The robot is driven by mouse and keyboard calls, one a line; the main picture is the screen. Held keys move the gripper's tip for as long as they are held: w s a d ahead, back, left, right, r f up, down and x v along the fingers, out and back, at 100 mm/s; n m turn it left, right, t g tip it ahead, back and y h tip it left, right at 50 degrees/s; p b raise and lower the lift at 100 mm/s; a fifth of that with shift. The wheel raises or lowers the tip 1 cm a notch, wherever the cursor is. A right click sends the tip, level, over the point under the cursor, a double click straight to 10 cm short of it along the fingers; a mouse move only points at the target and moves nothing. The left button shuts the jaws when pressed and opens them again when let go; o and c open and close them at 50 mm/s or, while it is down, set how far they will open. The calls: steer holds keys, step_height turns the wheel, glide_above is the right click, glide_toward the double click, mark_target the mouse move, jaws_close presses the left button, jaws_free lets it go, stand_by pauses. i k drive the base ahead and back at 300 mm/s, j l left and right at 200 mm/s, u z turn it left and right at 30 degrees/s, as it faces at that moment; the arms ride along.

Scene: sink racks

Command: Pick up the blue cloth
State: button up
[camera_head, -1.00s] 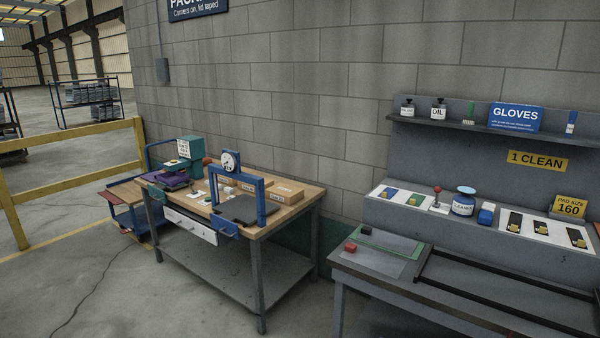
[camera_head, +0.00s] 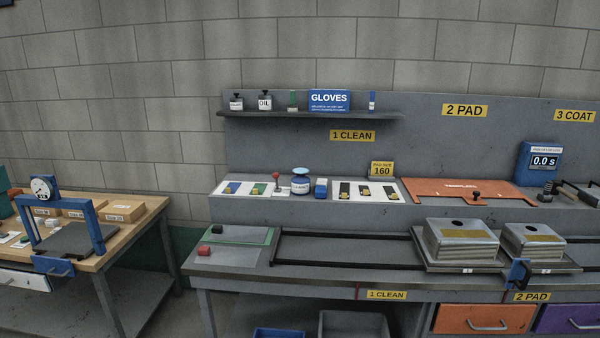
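No thing in view is clearly marked as the blue cloth. A small blue block-like item (camera_head: 321,187) stands on the raised shelf just right of the cleaner jar (camera_head: 300,182); it may be the folded cloth, but it is too small to tell. A flat blue piece (camera_head: 232,187) lies on the white card (camera_head: 256,194) at the left end of the same shelf, next to a green piece (camera_head: 258,189). My gripper is not in view.
A red-knobbed item (camera_head: 276,179) stands left of the jar. A wooden table (camera_head: 140,215) stands at left.

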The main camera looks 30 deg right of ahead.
mark_target(321, 192)
steer(key=i+l+z, duration=0.15)
steer(key=i+l, duration=0.4)
steer(key=i+l+z, duration=0.15)
steer(key=i+l, duration=0.3)
steer(key=i+l+z, duration=0.15)
steer(key=i+l, duration=0.25)
steer(key=i, duration=0.3)
